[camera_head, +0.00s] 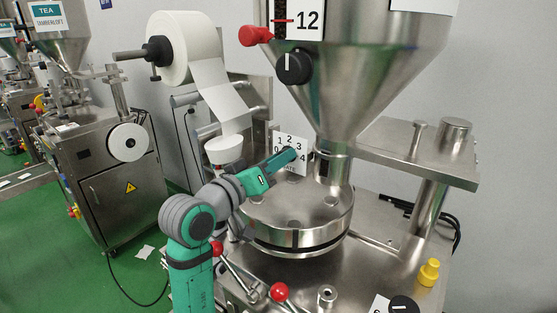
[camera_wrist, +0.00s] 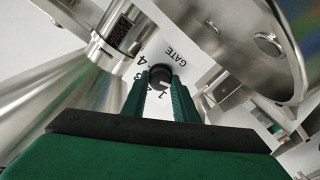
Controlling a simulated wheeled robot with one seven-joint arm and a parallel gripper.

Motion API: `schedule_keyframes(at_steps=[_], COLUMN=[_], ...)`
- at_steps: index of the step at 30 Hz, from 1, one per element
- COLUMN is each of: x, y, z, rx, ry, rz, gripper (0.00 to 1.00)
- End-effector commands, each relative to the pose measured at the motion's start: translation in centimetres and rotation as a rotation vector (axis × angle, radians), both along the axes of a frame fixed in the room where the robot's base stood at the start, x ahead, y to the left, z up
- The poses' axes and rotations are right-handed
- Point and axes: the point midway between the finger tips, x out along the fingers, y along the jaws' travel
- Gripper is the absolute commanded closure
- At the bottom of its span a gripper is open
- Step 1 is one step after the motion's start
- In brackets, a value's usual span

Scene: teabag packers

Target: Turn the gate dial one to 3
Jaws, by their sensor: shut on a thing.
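The gate dial is a small black knob (camera_wrist: 160,75) on a white plate, which shows the word GATE and numbers in the wrist view. My gripper (camera_wrist: 160,82) has its green fingers on either side of the knob and is shut on it. A short pale mark shows on the knob, but I cannot tell for sure which number it points to. In the camera_head view the white number plate (camera_head: 305,147) stands behind the round steel drum. The end of my gripper (camera_head: 290,155) covers the dial there, and the numbers around it partly show.
A steel hopper (camera_head: 365,60) hangs above right, with a black knob (camera_head: 294,67) and a red pointer at 12. A paper roll (camera_head: 182,48) is at upper left, and red-knobbed levers (camera_head: 279,291) are in front.

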Motion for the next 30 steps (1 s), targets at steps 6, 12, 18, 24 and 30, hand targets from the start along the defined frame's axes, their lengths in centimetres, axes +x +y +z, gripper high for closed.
schedule_keyframes(at_steps=[6,12,18,24,30], x=[-0.08,-0.1,-0.11,-0.11,-0.13], y=[0.04,0.06,0.03,-0.04,0.0], z=[-0.17,-0.18,-0.21,-0.26,-0.26], rx=[0.166,0.32,0.474,0.619,0.737], ry=[-0.115,-0.226,-0.337,-0.442,-0.527], rz=[0.0,0.0,-0.001,-0.002,-0.002], gripper=[0.96,0.96,0.96,0.96,0.96])
